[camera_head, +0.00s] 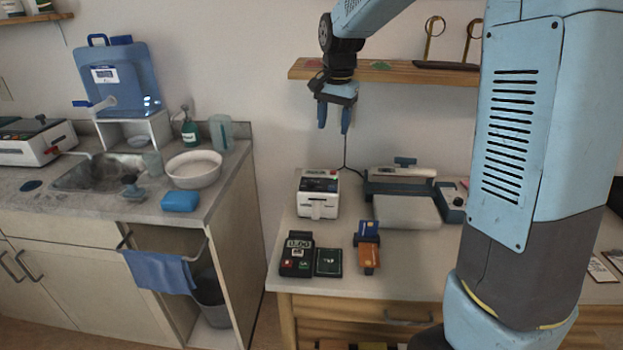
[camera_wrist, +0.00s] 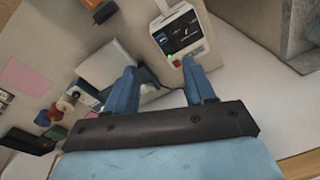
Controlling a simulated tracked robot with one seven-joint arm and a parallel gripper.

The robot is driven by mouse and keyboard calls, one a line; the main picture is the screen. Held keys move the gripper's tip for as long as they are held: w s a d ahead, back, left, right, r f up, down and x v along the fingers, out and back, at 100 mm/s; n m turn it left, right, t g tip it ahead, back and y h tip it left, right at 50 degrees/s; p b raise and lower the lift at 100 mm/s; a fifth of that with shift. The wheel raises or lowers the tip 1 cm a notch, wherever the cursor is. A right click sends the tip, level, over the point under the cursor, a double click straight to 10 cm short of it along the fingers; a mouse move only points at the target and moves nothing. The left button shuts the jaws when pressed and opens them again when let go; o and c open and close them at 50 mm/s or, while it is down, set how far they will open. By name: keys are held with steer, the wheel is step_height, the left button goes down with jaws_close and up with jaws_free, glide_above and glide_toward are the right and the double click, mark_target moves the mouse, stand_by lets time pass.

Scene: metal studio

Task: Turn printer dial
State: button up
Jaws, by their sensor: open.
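A small white printer-like machine (camera_head: 318,205) with a dark top panel stands on the wooden counter, left of centre. It also shows at the top of the wrist view (camera_wrist: 195,48), with a small red light and a green one near its panel's edge. I cannot clearly make out a dial on it. My gripper (camera_head: 333,120) points down with its two blue fingers apart and empty. It is in the air above the machine, apart from it. In the wrist view my gripper (camera_wrist: 159,68) has its fingers below the machine's image.
A black card terminal (camera_head: 297,254) and a card holder (camera_head: 368,250) lie in front. A wooden shelf (camera_head: 400,73) is on the wall.

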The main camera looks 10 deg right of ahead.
steer(key=m+g, duration=0.1)
steer(key=m, duration=0.1)
glide_above(311, 181)
step_height(311, 181, down, 7)
step_height(311, 181, down, 14)
steer(key=shift+s+a+f, duration=0.1)
steer(key=shift+c, duration=0.4)
jaws_close()
